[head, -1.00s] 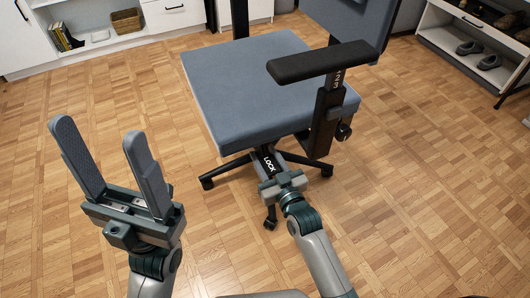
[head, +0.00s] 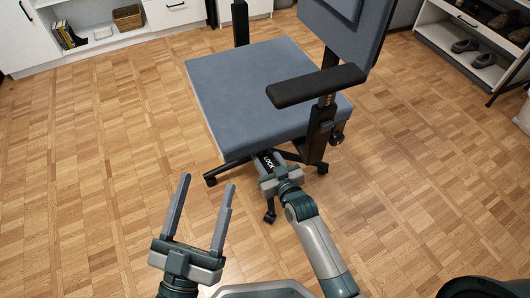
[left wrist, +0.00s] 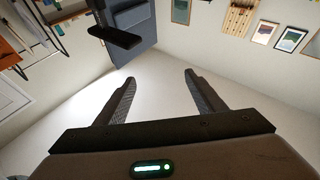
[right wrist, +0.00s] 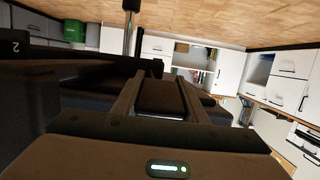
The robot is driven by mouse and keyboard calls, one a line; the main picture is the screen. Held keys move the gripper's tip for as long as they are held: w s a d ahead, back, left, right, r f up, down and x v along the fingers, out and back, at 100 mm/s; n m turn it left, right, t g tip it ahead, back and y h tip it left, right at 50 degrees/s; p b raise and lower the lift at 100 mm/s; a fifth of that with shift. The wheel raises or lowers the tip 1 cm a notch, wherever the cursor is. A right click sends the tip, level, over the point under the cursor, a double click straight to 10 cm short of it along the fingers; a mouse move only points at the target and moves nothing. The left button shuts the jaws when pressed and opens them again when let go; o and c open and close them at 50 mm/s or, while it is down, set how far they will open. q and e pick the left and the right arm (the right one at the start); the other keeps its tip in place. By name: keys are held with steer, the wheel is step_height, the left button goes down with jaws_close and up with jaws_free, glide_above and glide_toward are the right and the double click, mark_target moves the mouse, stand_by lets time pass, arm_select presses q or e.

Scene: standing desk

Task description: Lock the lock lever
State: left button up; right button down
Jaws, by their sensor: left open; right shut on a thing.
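The lock lever (head: 267,161) is a dark bar marked LOCK under the front edge of the blue-grey chair seat (head: 260,95). My right gripper (head: 276,176) reaches under the seat and is shut on the lever's near end. In the right wrist view, a dark block, the lever (right wrist: 160,97), sits between the two fingers. The lever's far end and mount are hidden under the seat. My left gripper (head: 198,212) is open and empty, fingers up, in front of the chair to the left. In the left wrist view, nothing is between its fingers (left wrist: 160,95).
The chair's black armrest (head: 315,86) overhangs the right side of the seat, above my right forearm. Black wheeled legs (head: 313,168) spread beneath the seat. White cabinets stand at the back left and a shoe rack (head: 475,55) at the back right. The wood floor at left is clear.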

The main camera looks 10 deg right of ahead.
arm_select(q)
steer(key=shift+s+d+f+g, duration=0.1)
steer(key=shift+d+f+g, duration=0.15)
steer(key=shift+f, duration=0.35)
steer(key=shift+c, duration=0.7)
steer(key=c, duration=0.5)
steer(key=shift+w+d+f+m, duration=0.1)
steer(key=shift+w+f+m, duration=0.1)
steer(key=shift+f+m, duration=0.2)
jaws_close()
steer(key=w+d+f+n+g+h, duration=0.1)
steer(key=w+f+n+g+h, duration=0.2)
steer(key=f+n, duration=0.6)
steer(key=w+d+f+n+g+h, duration=0.1)
steer(key=w+f+n+g+h, duration=0.3)
steer(key=w+f+n, duration=0.3)
steer(key=w+d+f+n+g+h, duration=0.1)
steer(key=w+f+n+g+h, duration=0.3)
steer(key=f+n, duration=0.9)
steer(key=shift+w+f+g, duration=0.5)
steer(key=shift+f+g, duration=0.35)
steer(key=shift+f, duration=0.65)
